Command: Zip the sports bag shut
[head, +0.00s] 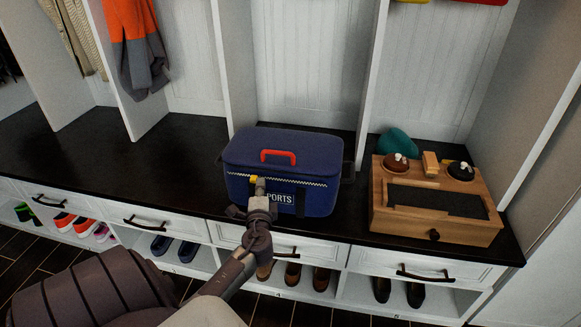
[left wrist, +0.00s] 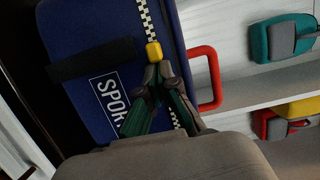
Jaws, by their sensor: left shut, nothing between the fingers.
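The blue sports bag (head: 310,160) stands on the dark bench top, with a red handle (head: 278,155) on its lid and a white "SPORTS" label on its front. A pale checkered zipper track (head: 307,183) runs along the front below the lid. The yellow zipper pull (head: 254,179) is toward the left of the front; it also shows in the left wrist view (left wrist: 154,52). My left gripper (head: 259,187) is at the bag's front with its fingertips close to the pull. Its fingers are shut and empty in the left wrist view (left wrist: 160,78); contact with the pull cannot be told. My right gripper is not in view.
A wooden box (head: 435,205) with brushes and round-knobbed items stands right of the bag. A teal item (head: 397,143) lies behind it. White dividers rise behind the bag. The bench left of the bag is clear. Drawers and shoe cubbies are below.

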